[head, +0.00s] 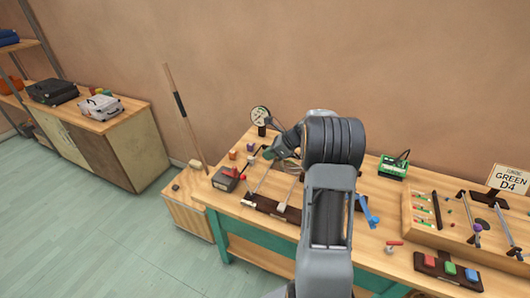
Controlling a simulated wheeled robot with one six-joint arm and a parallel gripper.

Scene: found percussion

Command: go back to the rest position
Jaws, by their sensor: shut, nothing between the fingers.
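My arm reaches up over the workbench (230,209) and bends over to the left at a thick grey joint. My gripper (268,154) is at its far end, small in the view, above the back left part of the bench. It is shut and seems to hold nothing. A thin rod (263,178) lies just below it; I cannot tell whether they touch. My arm hides the middle of the bench.
A dial on a stand (261,117) is close behind my gripper. A red-and-dark box (228,178) is to its left. A green device (393,167), a sign reading GREEN D4 (509,180) and a colored-button panel (448,270) are on the right. Open floor (110,240) lies left.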

